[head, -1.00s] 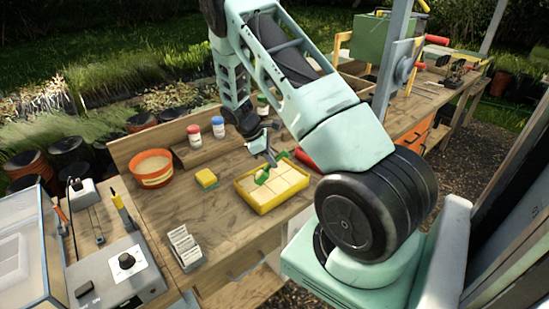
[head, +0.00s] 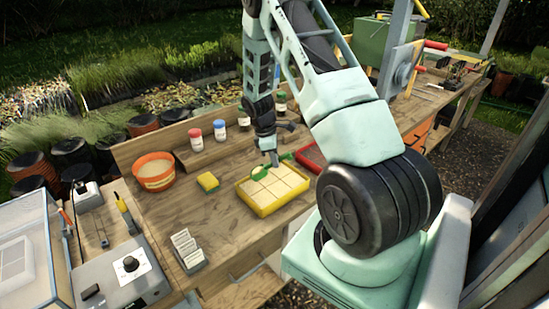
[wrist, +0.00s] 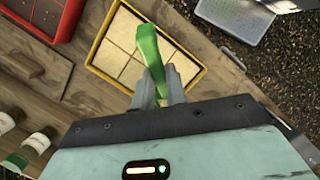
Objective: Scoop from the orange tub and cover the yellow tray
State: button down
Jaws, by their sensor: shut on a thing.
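My gripper (head: 272,158) is shut on a green scoop (head: 260,172), held over the back edge of the yellow tray (head: 262,211). In the wrist view, the scoop (wrist: 148,45) sits between the fingers (wrist: 165,90) and crosses above the yellow tray (wrist: 186,78). The tray is divided into several square cells with pale tan material in them. I cannot tell whether the scoop holds anything. The orange tub (head: 153,184) stands at the back left of the bench, apart from the gripper, with pale material inside.
A yellow and green sponge (head: 208,182) lies between tub and tray. A red tray (head: 309,157) is right behind the yellow tray. Bottles with red (head: 195,138) and blue (head: 219,129) caps stand at the back. A label holder (head: 186,250) is in front.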

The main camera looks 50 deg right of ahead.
notch_tip(320, 180, up, 3)
jog(key=t+y+p, duration=0.1)
jog(key=p, duration=0.1)
jog(key=t+y+p, duration=0.1)
jog(key=t, duration=0.1)
jog(key=shift+f+y+p, duration=0.2)
jog(key=shift+y+p, duration=0.1)
jog(key=shift+p, duration=0.05)
jog(key=shift+r+t+y+p, duration=0.35)
jog(key=shift+t+p, duration=0.2)
jog(key=shift+t, duration=0.25)
jog(key=shift+f, duration=0.1)
